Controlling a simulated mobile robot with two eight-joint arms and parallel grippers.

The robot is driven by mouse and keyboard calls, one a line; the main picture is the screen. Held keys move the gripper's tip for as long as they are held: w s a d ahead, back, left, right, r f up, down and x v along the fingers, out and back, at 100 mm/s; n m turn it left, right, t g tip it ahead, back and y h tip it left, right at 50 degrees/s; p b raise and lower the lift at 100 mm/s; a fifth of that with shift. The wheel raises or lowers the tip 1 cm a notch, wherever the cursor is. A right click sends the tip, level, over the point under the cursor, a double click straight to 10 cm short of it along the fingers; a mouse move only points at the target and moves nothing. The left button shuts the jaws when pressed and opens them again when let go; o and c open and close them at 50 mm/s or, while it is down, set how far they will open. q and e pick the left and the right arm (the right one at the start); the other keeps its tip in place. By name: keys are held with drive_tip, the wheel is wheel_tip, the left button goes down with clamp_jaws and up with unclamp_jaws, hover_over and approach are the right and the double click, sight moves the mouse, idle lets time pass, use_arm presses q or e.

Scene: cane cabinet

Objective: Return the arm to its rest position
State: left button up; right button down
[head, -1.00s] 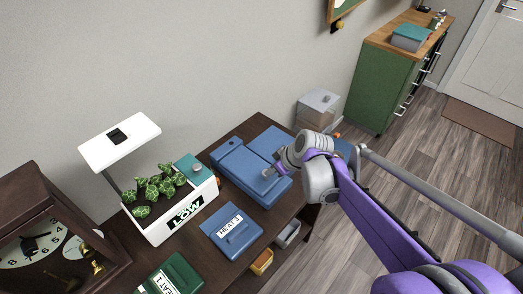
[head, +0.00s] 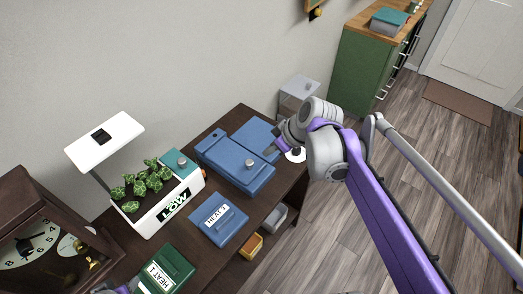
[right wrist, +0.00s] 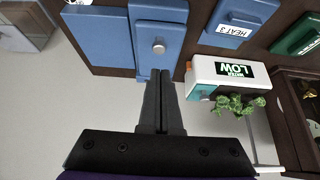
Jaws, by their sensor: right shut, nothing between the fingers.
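My right arm comes in from the right in the head view. Its gripper (head: 273,151) is shut and empty, beside the right part of a blue case (head: 238,172) with a round knob, on a dark table (head: 262,208). In the right wrist view the closed fingers (right wrist: 163,76) point toward the blue case (right wrist: 157,28), just below its knob in the picture. Whether they touch it I cannot tell. A small grey and purple piece at the bottom left of the head view looks like part of my left arm (head: 122,289); its fingers cannot be made out.
A white planter (head: 160,212) with plants and a lamp stands left of the case. A blue box (head: 218,222) and green box (head: 168,268) lie in front. A dark clock (head: 30,205) stands far left. A green cabinet (head: 362,72) is behind; the floor at right is clear.

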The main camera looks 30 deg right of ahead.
drive_tip(key=s+a+f+m+h, duration=0.2)
drive_tip(key=s+a+f+m, duration=0.1)
drive_tip(key=s+a+f, duration=0.4)
drive_tip(key=s+a, duration=0.3)
drive_tip(key=a, duration=0.1)
drive_tip(key=shift+s+f+m, duration=0.3)
drive_tip(key=shift+f, duration=0.1)
idle(0.5)
